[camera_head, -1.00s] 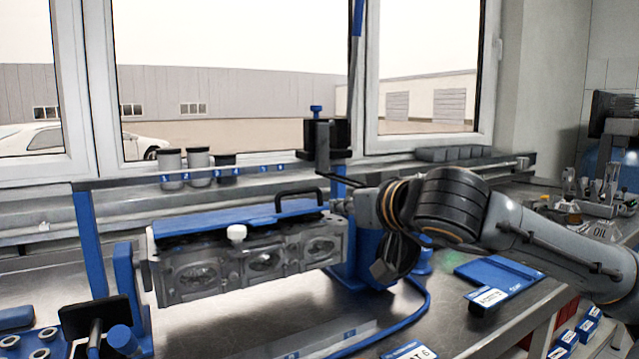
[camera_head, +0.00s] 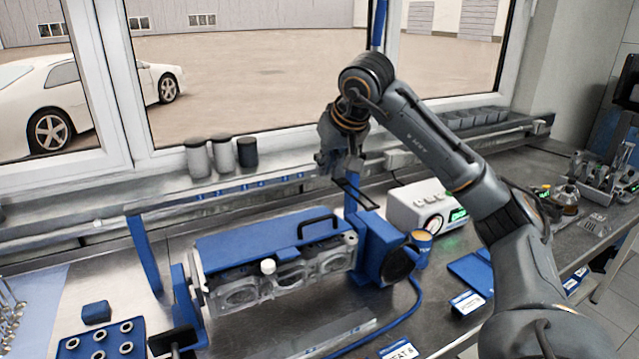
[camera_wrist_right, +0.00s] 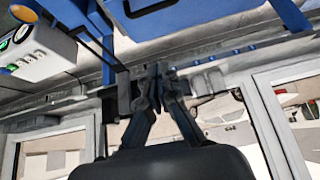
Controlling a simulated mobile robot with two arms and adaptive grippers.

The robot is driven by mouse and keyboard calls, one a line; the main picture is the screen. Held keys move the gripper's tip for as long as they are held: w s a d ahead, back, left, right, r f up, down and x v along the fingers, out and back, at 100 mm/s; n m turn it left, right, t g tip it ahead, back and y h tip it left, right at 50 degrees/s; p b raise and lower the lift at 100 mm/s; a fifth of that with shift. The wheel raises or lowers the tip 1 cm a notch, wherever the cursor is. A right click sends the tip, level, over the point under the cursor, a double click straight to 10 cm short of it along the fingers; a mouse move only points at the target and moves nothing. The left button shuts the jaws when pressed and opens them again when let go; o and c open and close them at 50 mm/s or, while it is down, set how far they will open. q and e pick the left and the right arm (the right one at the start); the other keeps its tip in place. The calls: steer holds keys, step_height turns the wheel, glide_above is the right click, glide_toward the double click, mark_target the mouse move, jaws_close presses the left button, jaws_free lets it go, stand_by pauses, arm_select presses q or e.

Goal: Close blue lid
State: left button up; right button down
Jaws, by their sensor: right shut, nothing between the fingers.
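The blue lid (camera_head: 230,243) with a black handle (camera_head: 318,227) lies over the top of the grey engine block (camera_head: 290,275). A dark strip shows under its front edge, and I cannot tell whether it is fully seated. The lid also shows at the top of the right wrist view (camera_wrist_right: 185,18). My right gripper (camera_head: 345,175) is shut and empty. It is behind and above the lid's right end, apart from the lid and its handle; it also shows in the right wrist view (camera_wrist_right: 160,72). My left gripper is not in view.
A blue stand (camera_head: 380,248) holds the block's right end. Behind it stand a white device with a green display (camera_head: 425,207) and a rail (camera_head: 220,190) near the window. Several dark and grey cylinders (camera_head: 222,155) stand on the sill. A blue tray (camera_head: 475,272) lies at right.

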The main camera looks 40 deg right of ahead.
steer(key=p, duration=0.2)
glide_above(320, 218)
steer(key=w, duration=0.3)
step_height(320, 218, down, 8)
steer(key=shift+s+d+f+p, duration=0.25)
steer(key=shift+s+f+p, duration=0.2)
steer(key=shift+s+f, duration=0.7)
steer(key=shift+s+a+f, duration=0.15)
steer(key=shift+s+f, duration=0.15)
steer(key=shift+f, duration=0.2)
